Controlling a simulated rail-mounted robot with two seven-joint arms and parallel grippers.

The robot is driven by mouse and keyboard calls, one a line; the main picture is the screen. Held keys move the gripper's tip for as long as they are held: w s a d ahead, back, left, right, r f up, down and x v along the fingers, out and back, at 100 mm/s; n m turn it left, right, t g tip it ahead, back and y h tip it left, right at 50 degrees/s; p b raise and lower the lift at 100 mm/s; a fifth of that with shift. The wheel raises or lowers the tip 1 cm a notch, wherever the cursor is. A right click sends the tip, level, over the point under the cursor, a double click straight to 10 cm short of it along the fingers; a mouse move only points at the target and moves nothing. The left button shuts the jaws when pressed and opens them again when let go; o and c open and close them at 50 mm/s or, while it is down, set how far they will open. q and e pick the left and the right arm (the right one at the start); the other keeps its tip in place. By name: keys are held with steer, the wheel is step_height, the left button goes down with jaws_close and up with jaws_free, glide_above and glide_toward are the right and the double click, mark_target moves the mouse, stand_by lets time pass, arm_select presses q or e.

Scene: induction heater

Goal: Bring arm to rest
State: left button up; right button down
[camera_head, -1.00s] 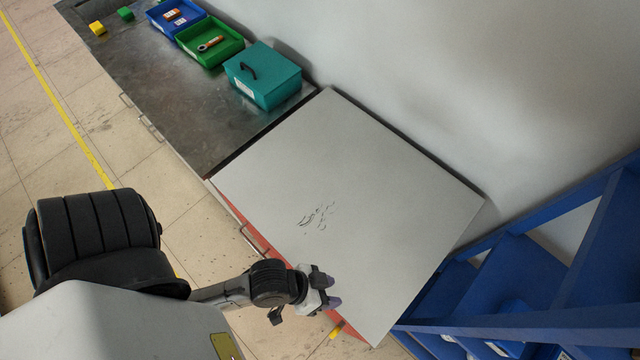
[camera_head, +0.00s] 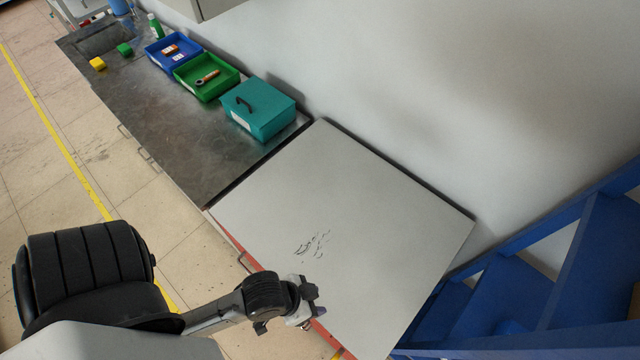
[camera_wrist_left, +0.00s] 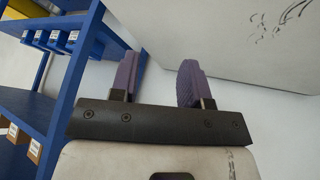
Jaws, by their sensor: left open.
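My left gripper (camera_head: 316,313) is at the front edge of the light grey cabinet top in the head view, low in the picture. In the left wrist view its two purple fingers (camera_wrist_left: 155,82) stand apart with nothing between them, so it is open and empty. The grey cabinet top (camera_head: 370,215) lies beyond the fingers and has dark scribble marks on it. My right gripper is not in view.
A teal box (camera_head: 262,118), a green tray (camera_head: 215,88) and a blue tray (camera_head: 170,60) stand on the metal workbench (camera_head: 185,135). Blue shelving (camera_head: 590,260) stands at right and also shows in the wrist view (camera_wrist_left: 75,80). A wall borders the back.

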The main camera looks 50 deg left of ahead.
arm_select(q)
steer(key=s+a+r+g+y+p, duration=0.1)
steer(key=a+r+g+y+p, duration=0.1)
steer(key=a+r+p, duration=0.4)
steer(key=shift+s+a+r+n+y, duration=0.15)
steer(key=shift+a+n+y, duration=0.15)
steer(key=shift+a+y, duration=0.25)
stand_by(0.5)
